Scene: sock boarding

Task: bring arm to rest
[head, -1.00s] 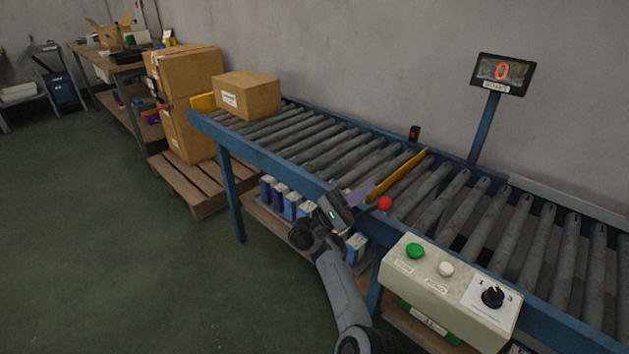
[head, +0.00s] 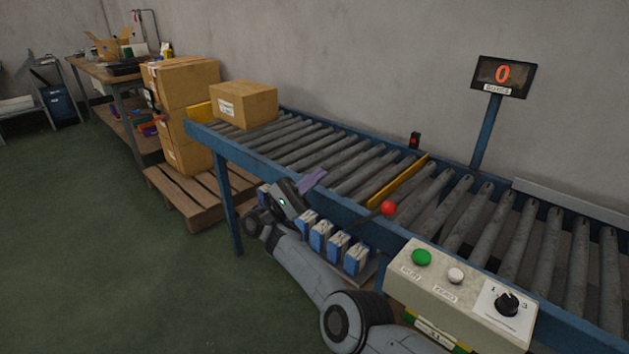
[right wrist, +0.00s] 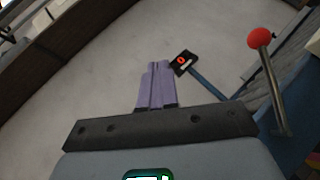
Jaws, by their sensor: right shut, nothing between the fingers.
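My right gripper (head: 316,178) has purple fingers and hovers at the near side rail of the roller conveyor (head: 300,145), left of the red-knobbed lever (head: 388,208). In the right wrist view its fingers (right wrist: 157,68) lie side by side, shut with nothing between them. My right arm reaches in from the bottom of the head view. My left gripper is not in view.
A carton (head: 245,104) sits on the conveyor's far left end. A yellow bar (head: 398,181) crosses the rollers. A control box (head: 460,290) stands at the near right. Blue-and-white packs (head: 338,245) sit under the conveyor. Green floor (head: 110,260) at left is clear.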

